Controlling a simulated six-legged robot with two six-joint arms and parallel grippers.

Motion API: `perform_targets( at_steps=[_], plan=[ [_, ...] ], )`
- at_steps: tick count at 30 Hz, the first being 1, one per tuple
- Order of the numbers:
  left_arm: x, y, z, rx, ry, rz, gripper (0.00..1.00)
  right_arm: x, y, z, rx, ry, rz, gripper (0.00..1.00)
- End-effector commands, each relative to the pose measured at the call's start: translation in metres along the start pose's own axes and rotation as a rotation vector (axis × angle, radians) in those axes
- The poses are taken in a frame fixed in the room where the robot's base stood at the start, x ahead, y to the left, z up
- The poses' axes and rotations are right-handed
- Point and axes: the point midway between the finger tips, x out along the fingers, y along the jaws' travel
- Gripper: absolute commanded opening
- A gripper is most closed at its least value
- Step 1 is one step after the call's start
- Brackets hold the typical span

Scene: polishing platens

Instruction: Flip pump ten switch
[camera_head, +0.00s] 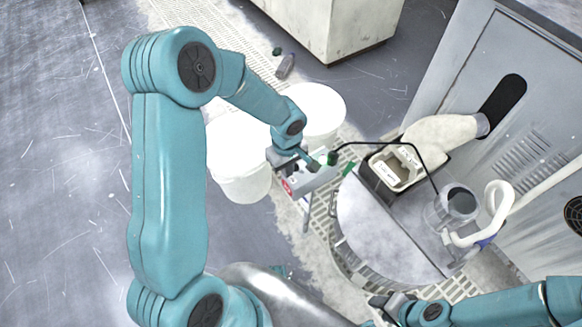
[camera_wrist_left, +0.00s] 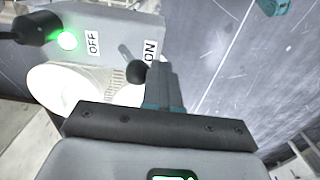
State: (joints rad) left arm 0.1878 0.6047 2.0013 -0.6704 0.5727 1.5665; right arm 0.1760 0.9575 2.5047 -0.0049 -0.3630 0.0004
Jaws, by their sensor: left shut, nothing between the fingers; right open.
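The pump switch box (camera_head: 318,180) is a grey box beside the round platen in the head view. In the left wrist view its grey face (camera_wrist_left: 112,22) carries an OFF label (camera_wrist_left: 92,42), an ON label (camera_wrist_left: 150,51) and a lit green lamp (camera_wrist_left: 67,41). A switch lever with a black ball tip (camera_wrist_left: 137,72) stands between the labels, its ball nearer ON. My left gripper (camera_head: 313,164) is shut and empty at the box. My right gripper (camera_head: 379,303) is open, low at the front.
The round platen (camera_head: 375,235) lies right of the box, with a grey-white container (camera_head: 385,172) and a thin black tube above it. White buckets (camera_head: 240,180) stand behind my left forearm. A grey machine cabinet (camera_head: 460,75) bounds the right. The floor at left is clear.

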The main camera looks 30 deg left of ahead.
Motion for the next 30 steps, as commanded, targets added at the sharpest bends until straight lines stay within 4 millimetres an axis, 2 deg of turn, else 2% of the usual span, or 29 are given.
perform_targets(
  at_steps=[17, 30],
  plan=[
    [0.006, 0.0, 0.0, 0.0, 0.0, 0.0, 0.0, 0.006, 0.002, 0.0, 0.0, 0.0, 0.0, 0.43],
    [-0.029, 0.0, 0.0, 0.0, 0.001, 0.001, 0.0, -0.011, -0.004, 0.0, 0.0, 0.0, 0.0, 0.43]
  ],
)
